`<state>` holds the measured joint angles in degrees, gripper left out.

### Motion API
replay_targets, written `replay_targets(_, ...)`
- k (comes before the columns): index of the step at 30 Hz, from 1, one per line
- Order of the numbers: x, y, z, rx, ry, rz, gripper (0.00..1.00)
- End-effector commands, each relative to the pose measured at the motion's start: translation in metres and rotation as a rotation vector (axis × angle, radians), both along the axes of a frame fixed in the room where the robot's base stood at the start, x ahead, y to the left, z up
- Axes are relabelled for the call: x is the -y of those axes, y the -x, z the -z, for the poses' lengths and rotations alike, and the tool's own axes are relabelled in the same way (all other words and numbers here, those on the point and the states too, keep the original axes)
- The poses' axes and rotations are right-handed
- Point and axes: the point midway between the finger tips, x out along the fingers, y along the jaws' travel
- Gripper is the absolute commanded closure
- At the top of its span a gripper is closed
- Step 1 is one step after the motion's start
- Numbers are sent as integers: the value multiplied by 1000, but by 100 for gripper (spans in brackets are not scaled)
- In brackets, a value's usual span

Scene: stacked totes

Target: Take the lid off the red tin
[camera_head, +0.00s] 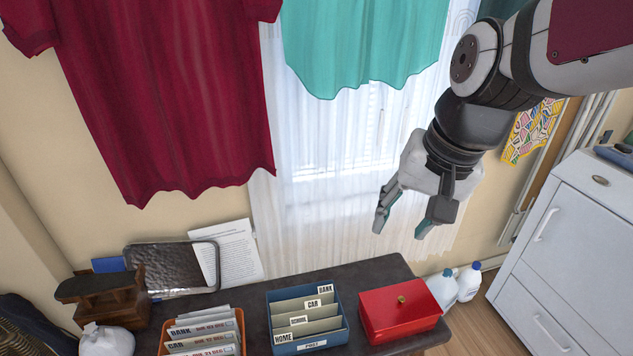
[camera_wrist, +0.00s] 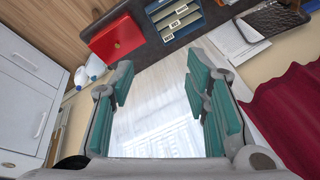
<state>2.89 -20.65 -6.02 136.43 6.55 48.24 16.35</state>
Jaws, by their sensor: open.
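The red tin (camera_head: 390,322) stands on the right end of the dark table, with its red lid (camera_head: 383,303) on top. My gripper (camera_head: 400,228) is open and empty, well above the table and the tin, in front of the curtained window. In the wrist view the red tin (camera_wrist: 117,38) shows beyond the fingers at the upper left, and my open gripper (camera_wrist: 163,95) has nothing between its fingers.
A blue file box (camera_head: 308,347) stands just left of the tin, and an orange file box (camera_head: 241,322) farther left. White jugs (camera_head: 468,282) stand right of the table. A white cabinet (camera_head: 560,245) is at the right. Shirts hang above.

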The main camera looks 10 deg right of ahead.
Motion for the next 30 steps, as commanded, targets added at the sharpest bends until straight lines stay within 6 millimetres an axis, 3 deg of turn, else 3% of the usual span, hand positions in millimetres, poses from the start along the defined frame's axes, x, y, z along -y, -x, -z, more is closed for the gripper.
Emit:
replay_targets(1, 8, -22, 23, -33, -32, 83, 57)
replay_targets(6, 37, -80, 82, -112, -121, 371, 57)
replay_targets(11, 72, -125, 150, -182, -172, 651, 57)
replay_targets(15, 108, -154, 218, -234, -189, 898, 57)
replay_targets(21, 158, -176, 313, -282, -177, 1211, 57)
replay_targets(24, 176, -179, 347, -293, -164, 1320, 57)
replay_targets(30, 195, -179, 381, -300, -149, 1430, 57)
